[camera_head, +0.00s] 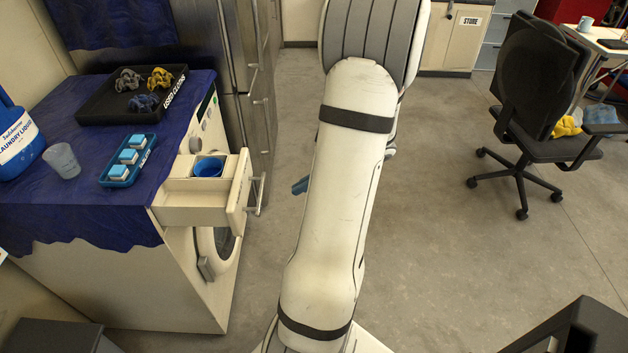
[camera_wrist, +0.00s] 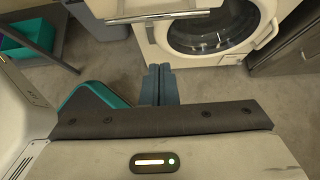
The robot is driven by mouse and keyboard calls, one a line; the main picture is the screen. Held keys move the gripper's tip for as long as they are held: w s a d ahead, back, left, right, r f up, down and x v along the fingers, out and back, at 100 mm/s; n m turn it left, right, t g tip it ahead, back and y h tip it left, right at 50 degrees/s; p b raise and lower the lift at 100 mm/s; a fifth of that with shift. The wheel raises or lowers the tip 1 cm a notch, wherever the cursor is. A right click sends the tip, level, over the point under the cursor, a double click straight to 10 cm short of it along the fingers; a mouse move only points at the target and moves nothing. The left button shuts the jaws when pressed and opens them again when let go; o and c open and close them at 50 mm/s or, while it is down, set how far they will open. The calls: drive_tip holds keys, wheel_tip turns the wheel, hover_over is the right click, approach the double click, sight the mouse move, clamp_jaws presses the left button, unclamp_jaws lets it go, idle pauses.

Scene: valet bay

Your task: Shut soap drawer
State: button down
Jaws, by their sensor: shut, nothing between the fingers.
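The soap drawer (camera_head: 190,202) of the white washing machine is pulled out in the head view, with a blue round cup (camera_head: 208,167) in it. Its front panel (camera_head: 239,193) carries a bar handle (camera_head: 257,195) facing right. In the wrist view the drawer's handle (camera_wrist: 158,17) crosses the top, above and left of the machine's round door (camera_wrist: 212,28). My gripper (camera_wrist: 159,84) has its two blue fingers together and empty, below the handle in that picture and apart from it. In the head view a blue fingertip (camera_head: 300,186) shows right of the drawer; my arm hides the rest.
On the blue cloth (camera_head: 65,125) over the machine are a black tray (camera_head: 100,112) of cloths, a blue tray (camera_head: 118,172) of blocks, a clear cup (camera_head: 62,160) and a detergent jug (camera_head: 17,140). Open floor lies right, with an office chair (camera_head: 540,95).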

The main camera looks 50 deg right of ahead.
drive_tip(key=w+a+f, duration=0.1)
drive_tip(key=w+a, duration=0.3)
drive_tip(key=w, duration=0.1)
drive_tip(key=shift+a, duration=0.15)
drive_tip(key=shift+f, duration=0.1)
